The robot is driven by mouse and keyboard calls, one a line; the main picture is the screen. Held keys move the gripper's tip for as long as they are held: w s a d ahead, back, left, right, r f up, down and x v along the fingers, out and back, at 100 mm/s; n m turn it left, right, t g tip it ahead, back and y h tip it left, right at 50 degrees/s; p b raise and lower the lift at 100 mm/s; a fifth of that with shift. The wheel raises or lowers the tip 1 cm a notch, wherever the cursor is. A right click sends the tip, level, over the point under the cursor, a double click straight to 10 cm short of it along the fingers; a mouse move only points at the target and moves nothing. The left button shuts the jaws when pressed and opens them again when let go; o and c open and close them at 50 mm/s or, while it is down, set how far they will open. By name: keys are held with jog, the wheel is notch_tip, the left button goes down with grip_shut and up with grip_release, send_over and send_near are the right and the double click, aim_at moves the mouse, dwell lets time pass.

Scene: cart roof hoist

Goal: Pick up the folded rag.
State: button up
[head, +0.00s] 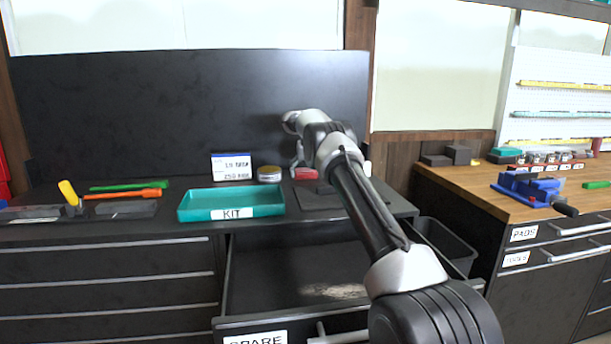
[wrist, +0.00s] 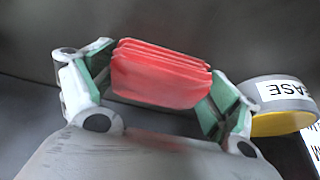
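The folded rag (wrist: 160,75) is a red, layered bundle between the green-padded fingers of my gripper (wrist: 163,80) in the wrist view. Both pads appear to meet its sides, so my gripper looks shut on it. In the head view the rag (head: 305,173) is a small red patch on the dark worktop, right of a round tin (head: 269,173). My gripper (head: 301,162) is over it there, partly hidden by my own arm. I cannot tell whether the rag touches the worktop.
The tin (wrist: 285,103) stands close to my right finger in the wrist view. A teal KIT tray (head: 231,203) and a label card (head: 232,167) are left of it. An open drawer (head: 290,275) juts out below. A dark back panel (head: 190,110) rises behind.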

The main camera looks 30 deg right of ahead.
aim_at(306, 170)
dwell(0.3)
jog(key=shift+s+r, duration=0.15)
jog(key=shift+r, duration=0.45)
notch_tip(306, 170, up, 6)
jog(key=shift+f, duration=0.1)
jog(key=s+a, duration=0.2)
jog(key=s, duration=0.4)
jog(key=s+a, duration=0.1)
jog(key=s, duration=0.5)
jog(key=s+a, duration=0.2)
jog(key=s, duration=0.5)
jog(key=shift+a, duration=0.3)
